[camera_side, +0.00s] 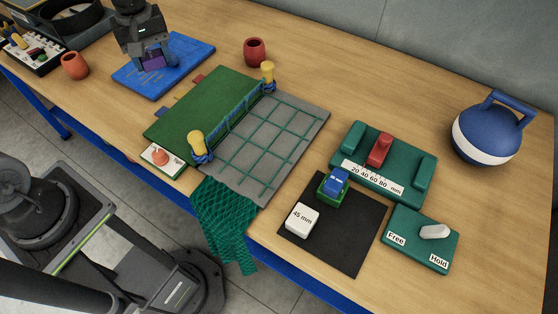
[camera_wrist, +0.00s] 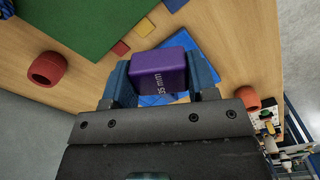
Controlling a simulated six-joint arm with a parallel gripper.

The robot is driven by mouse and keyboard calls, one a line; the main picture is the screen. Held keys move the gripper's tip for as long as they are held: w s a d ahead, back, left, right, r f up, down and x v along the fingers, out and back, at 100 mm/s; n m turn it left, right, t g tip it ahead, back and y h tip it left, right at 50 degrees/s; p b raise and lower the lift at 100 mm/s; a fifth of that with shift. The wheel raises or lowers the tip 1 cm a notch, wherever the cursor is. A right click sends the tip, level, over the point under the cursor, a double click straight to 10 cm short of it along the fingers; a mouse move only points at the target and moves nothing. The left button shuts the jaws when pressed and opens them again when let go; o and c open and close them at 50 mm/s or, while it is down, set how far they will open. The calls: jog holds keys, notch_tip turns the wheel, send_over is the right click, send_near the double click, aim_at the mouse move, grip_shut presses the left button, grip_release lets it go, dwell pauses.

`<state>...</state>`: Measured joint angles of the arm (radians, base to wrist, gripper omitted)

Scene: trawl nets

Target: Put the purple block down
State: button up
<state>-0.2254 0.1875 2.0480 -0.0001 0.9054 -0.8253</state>
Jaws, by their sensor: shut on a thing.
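The purple block (camera_wrist: 160,76) is held between the two fingers of my gripper (camera_wrist: 160,84) in the wrist view, its printed "55 mm" face toward the camera. In the side view my gripper (camera_side: 152,58) is shut on the purple block (camera_side: 153,63) over the blue mat (camera_side: 190,62) at the back left. The fingers cover the block's sides. I cannot tell whether the block touches the mat or hangs just above it.
A green board with a grey netted plate (camera_side: 292,121) lies right of the blue mat. Red cups stand nearby, one behind (camera_side: 255,52) and one at left (camera_side: 75,66). A black mat (camera_side: 349,246) holds a white "45 mm" block (camera_side: 302,220) and a blue-green stack (camera_side: 334,184).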

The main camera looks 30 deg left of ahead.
jog(key=w+d+m, duration=0.4)
jog(key=d, duration=0.9)
jog(key=m, duration=0.8)
send_over(337, 244)
jog(key=f, duration=0.7)
jog(key=shift+w+a+f, duration=0.15)
jog(key=shift+w+a, duration=0.05)
jog(key=shift+a, duration=0.2)
jog(key=shift+s+d+f, duration=0.2)
jog(key=shift+d+f, duration=0.15)
jog(key=shift+d, duration=0.05)
jog(key=shift+f, duration=1.95)
jog(key=shift+f, duration=0.1)
